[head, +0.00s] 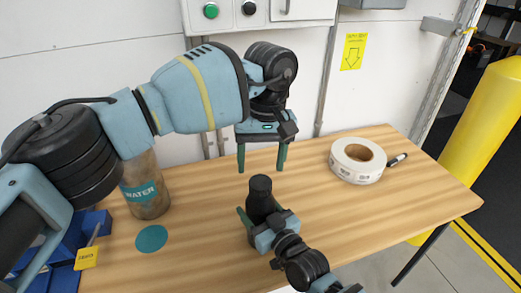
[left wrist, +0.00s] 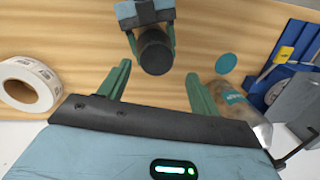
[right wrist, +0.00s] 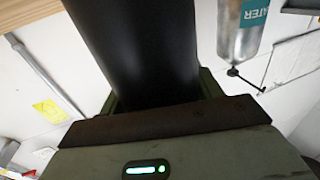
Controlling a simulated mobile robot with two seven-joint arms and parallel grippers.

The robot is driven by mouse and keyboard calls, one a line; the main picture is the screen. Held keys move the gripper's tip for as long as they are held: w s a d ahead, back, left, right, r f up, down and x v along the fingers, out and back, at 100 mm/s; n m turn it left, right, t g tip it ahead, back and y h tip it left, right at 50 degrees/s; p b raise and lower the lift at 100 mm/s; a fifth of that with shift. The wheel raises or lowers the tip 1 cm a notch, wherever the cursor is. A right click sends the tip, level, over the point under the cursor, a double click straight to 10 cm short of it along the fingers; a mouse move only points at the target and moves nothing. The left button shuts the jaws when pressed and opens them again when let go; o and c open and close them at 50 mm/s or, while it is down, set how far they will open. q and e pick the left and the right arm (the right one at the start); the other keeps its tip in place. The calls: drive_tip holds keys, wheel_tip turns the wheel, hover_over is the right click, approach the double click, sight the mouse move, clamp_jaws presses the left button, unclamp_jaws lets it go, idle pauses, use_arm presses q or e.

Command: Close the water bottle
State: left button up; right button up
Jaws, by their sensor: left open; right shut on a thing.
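The water bottle (head: 147,197), a brownish metallic cylinder with a teal WATER label, stands on the table (head: 330,230) at the left. My left arm hides its top in the head view. It also shows in the left wrist view (left wrist: 240,107) and right wrist view (right wrist: 240,35). My right gripper (head: 259,214) is shut on a black cylinder (head: 261,186) with a narrower top. I cannot tell whether this is a lid or another container. My left gripper (head: 261,169) is open and empty, pointing down just above the black cylinder, apart from it.
A teal disc (head: 151,239) lies on the table in front of the bottle. Blue bins (head: 62,250) with a yellow tag stand at the left edge. A white tape roll (head: 343,167) and a marker (head: 397,159) lie at the back right. The table's right front is clear.

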use_arm(q)
drive_tip(key=n, duration=0.4)
drive_tip(key=shift+r+n, duration=0.15)
drive_tip(key=shift+n, duration=0.25)
drive_tip(key=n, duration=0.4)
drive_tip(key=shift+r+n, duration=0.15)
drive_tip(key=shift+n, duration=0.15)
drive_tip(key=n, duration=0.4)
drive_tip(key=shift+r+n+t, duration=0.15)
drive_tip(key=shift+n+t, duration=0.15)
drive_tip(key=n, duration=0.2)
drive_tip(key=shift+r+n, duration=0.1)
drive_tip(key=shift+n, duration=0.3)
drive_tip(key=n, duration=0.4)
drive_tip(key=shift+r+n, duration=0.15)
drive_tip(key=shift+n, duration=0.15)
drive_tip(key=n, duration=0.3)
drive_tip(key=shift+r+h, duration=0.1)
drive_tip(key=shift+h, duration=0.2)
drive_tip(key=n, duration=0.4)
drive_tip(key=shift+r+n, duration=0.2)
drive_tip(key=shift+n, duration=0.1)
drive_tip(key=n, duration=0.4)
drive_tip(key=shift+a+r+t, duration=0.1)
drive_tip(key=shift+r+t, duration=0.05)
drive_tip(key=shift+t, duration=0.15)
